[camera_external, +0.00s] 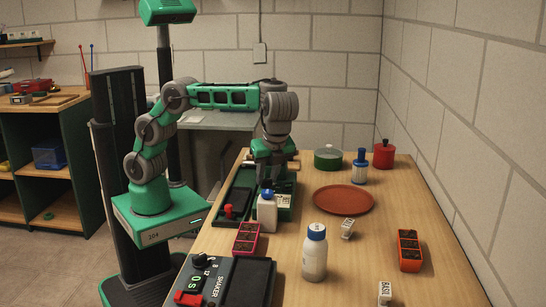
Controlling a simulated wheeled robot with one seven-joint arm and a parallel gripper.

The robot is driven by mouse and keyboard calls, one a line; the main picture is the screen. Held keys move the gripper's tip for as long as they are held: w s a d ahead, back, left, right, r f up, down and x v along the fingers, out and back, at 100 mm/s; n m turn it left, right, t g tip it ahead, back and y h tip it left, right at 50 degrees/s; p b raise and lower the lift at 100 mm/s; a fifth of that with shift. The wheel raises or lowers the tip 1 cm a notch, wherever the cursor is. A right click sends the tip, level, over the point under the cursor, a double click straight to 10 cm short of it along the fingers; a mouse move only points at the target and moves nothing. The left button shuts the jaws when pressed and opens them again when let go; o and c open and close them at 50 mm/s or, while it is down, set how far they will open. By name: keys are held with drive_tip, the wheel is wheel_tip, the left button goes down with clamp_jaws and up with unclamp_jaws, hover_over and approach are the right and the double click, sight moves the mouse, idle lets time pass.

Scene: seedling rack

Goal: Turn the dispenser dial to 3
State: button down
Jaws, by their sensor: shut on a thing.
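The dispenser (236,196) is a low dark-green unit with a red knob on its near left part. It stands at the left side of the wooden table. I cannot read the dial's setting.
A shaker (226,283) with a lit display and black knob stands nearest.

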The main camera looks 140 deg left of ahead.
drive_tip(key=m+b, duration=0.1)
drive_tip(key=m+y+b, duration=0.1)
drive_tip(key=m+b, duration=0.1)
drive_tip(key=shift+f+m+t+b, duration=0.25)
drive_tip(key=shift+m+t+b, duration=0.1)
drive_tip(key=shift+m+t, duration=0.05)
drive_tip(key=m+b, duration=0.2)
drive_tip(key=m+t+y+b, duration=0.1)
drive_tip(key=m+b, duration=0.1)
drive_tip(key=shift+s+d+m+y, duration=0.1)
drive_tip(key=shift+d+m+y, duration=0.05)
drive_tip(key=shift+m+y, duration=0.15)
drive_tip(key=m+t+b, duration=0.1)
drive_tip(key=m+b, duration=0.1)
drive_tip(key=m, duration=0.1)
drive_tip(key=shift+s+r+y, duration=0.1)
drive_tip(key=shift+y, duration=0.2)
drive_tip(key=shift+r+m+t+b, duration=0.15)
drive_tip(key=shift+m+t+b, duration=0.9)
drive_tip(key=shift+m, duration=0.85)
drive_tip(key=c, duration=1.1)
unclamp_jaws()
drive_tip(key=shift+r, duration=0.1)
